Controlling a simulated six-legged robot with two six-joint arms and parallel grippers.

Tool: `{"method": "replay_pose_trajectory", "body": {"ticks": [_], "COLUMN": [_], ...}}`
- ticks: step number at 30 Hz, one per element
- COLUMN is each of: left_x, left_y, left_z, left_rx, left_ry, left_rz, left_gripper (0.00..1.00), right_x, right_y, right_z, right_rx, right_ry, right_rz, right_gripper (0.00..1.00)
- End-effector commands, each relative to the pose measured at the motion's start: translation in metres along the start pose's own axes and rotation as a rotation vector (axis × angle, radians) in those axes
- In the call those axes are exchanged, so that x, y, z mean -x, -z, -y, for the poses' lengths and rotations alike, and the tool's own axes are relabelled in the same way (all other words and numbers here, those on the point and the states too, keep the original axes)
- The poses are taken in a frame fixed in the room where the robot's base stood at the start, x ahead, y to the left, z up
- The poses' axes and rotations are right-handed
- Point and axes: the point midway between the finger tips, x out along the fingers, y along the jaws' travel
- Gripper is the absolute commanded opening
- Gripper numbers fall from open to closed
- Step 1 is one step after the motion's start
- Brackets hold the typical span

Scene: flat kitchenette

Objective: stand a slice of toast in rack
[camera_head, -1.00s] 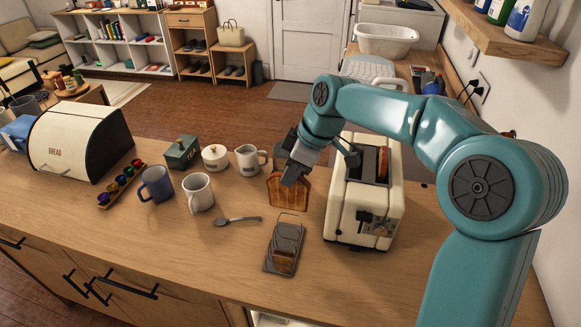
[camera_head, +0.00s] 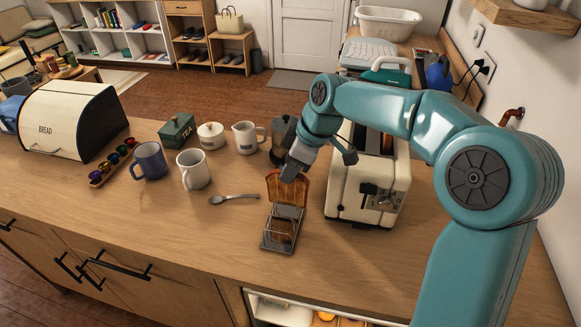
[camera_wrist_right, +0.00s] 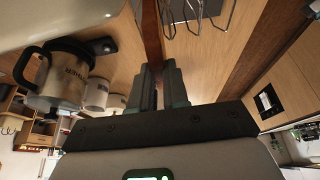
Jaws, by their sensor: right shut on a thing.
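My right gripper (camera_head: 293,172) is shut on the top of a browned slice of toast (camera_head: 290,190). The slice hangs upright at the far end of the wire toast rack (camera_head: 269,241); I cannot tell whether it touches the rack. Another slice (camera_head: 284,231) stands in the near part of the rack. In the right wrist view, the gripper's fingers (camera_wrist_right: 158,88) pinch the held slice (camera_wrist_right: 152,35), seen edge-on, with the rack's wires (camera_wrist_right: 198,14) to its right. My left gripper is not in view.
A cream toaster (camera_head: 345,195) stands right of the rack. A dark coffee press (camera_head: 280,140) is behind the gripper. A spoon (camera_head: 235,198), a white mug (camera_head: 193,170) and a blue mug (camera_head: 150,160) are to the left. The counter front left of the rack is clear.

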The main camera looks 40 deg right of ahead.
Motion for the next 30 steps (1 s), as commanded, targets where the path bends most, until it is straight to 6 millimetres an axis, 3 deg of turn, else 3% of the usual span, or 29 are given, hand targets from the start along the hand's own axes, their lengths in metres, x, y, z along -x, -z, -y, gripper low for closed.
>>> {"method": "replay_pose_trajectory", "body": {"ticks": [11,12,14,30], "left_x": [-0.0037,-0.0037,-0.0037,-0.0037], "left_y": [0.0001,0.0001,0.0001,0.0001], "left_z": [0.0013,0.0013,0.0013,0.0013], "left_rx": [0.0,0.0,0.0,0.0], "left_ry": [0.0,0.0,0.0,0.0], "left_rz": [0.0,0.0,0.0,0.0], "left_gripper": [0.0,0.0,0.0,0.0], "right_x": [-0.0044,-0.0044,-0.0044,-0.0044], "right_y": [-0.0019,-0.0019,-0.0019,-0.002], "right_z": [0.0,0.0,0.0,0.0001], "right_rx": [0.0,0.0,0.0,0.0], "right_ry": [0.0,0.0,0.0,0.0], "right_rz": [0.0,0.0,0.0,0.0], "right_gripper": [0.0,0.28,0.44,0.44]}}
